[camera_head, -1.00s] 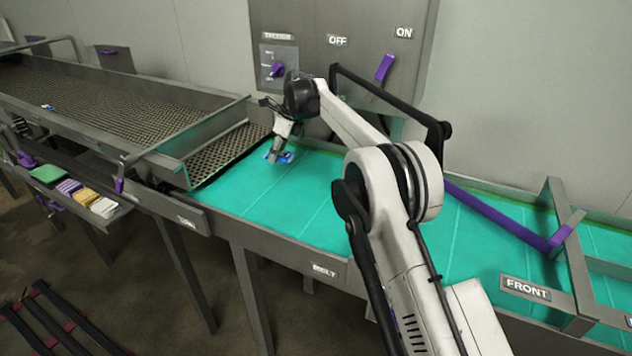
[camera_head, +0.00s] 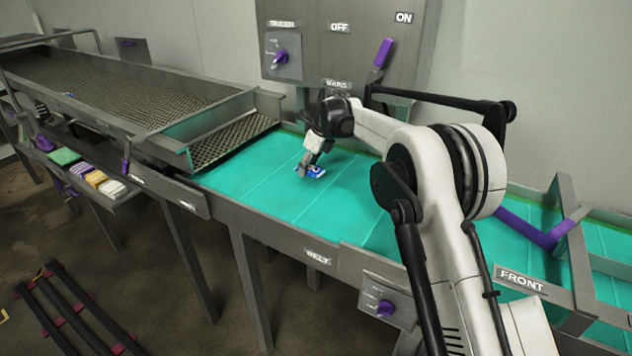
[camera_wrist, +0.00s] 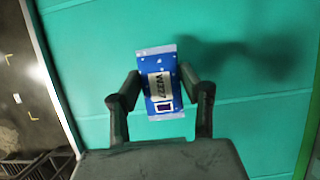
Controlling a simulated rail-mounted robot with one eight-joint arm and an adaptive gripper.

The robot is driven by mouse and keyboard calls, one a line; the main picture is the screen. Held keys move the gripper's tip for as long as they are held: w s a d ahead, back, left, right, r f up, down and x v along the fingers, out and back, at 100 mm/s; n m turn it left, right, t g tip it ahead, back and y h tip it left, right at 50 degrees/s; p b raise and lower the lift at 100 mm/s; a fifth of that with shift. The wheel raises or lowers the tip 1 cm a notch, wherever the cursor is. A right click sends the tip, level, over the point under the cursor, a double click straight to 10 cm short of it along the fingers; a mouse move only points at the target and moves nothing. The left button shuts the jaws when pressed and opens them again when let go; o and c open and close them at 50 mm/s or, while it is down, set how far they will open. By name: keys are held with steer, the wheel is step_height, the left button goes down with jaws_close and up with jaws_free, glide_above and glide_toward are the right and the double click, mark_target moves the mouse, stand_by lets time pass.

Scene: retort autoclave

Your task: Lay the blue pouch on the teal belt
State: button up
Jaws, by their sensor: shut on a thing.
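The blue pouch (camera_head: 316,171) is small, with a pale label and white marks. It also shows in the wrist view (camera_wrist: 159,62), where its label seems to read W327. My gripper (camera_head: 308,163) is shut on it, with one finger at each side in the wrist view (camera_wrist: 160,92). The teal belt (camera_head: 262,193) lies under the gripper and pouch and fills most of the wrist view (camera_wrist: 250,120). A dark shadow falls on the belt beside the pouch. I cannot tell whether the pouch touches the belt.
A metal mesh conveyor (camera_head: 120,100) joins the belt at the left. A control panel (camera_head: 350,45) with purple handles stands behind. A side shelf (camera_head: 118,197) holds several coloured folded items. A purple bar (camera_head: 525,229) crosses the belt at right. The belt around the pouch is clear.

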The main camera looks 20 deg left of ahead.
mark_target(308, 184)
steer(key=shift+f+b, duration=0.45)
steer(key=shift+f, duration=1.6)
steer(key=shift+a, duration=0.1)
steer(key=shift+f, duration=0.15)
steer(key=o, duration=1.1)
steer(key=shift+o, duration=0.2)
steer(key=b+v, duration=0.1)
steer(key=v, duration=1.1)
